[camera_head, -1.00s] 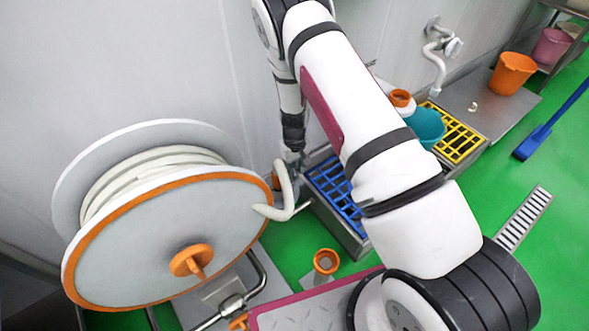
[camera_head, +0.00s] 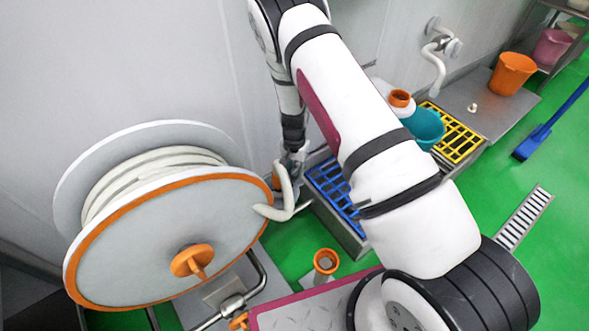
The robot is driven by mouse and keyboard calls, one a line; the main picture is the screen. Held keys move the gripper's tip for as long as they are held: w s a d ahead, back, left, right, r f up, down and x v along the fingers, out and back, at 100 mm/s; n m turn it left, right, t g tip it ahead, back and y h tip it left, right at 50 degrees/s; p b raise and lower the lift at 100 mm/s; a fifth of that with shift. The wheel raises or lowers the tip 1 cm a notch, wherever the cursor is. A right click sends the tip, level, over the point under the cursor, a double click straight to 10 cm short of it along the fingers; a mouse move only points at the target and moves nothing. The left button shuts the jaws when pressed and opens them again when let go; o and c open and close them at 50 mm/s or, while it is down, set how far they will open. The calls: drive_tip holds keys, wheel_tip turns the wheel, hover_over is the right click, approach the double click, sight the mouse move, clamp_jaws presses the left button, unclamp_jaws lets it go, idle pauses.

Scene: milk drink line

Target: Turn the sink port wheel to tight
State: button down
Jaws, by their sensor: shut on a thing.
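My arm reaches over from the lower right, and my gripper (camera_head: 291,165) points down by the wall, just right of the hose reel. It is small and partly hidden in this view. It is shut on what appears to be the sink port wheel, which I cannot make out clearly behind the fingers. A white curved spout (camera_head: 284,190) of that port shows just below and left of the gripper, bending over beside the blue-grated sink (camera_head: 335,192). The wheel's angle and how tight it sits cannot be seen.
A large hose reel (camera_head: 160,235) with an orange rim stands close on the left. A second spout (camera_head: 438,60) is on the wall above the yellow grate (camera_head: 455,130). A teal bucket (camera_head: 425,124), orange bucket (camera_head: 513,74) and blue-headed tool (camera_head: 533,143) are to the right.

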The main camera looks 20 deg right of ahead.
sight(295, 173)
drive_tip(key=shift+m, duration=1.6)
drive_tip(key=c, duration=1.3)
unclamp_jaws()
wheel_tip(295, 173, up, 12)
drive_tip(key=shift+s, duration=0.1)
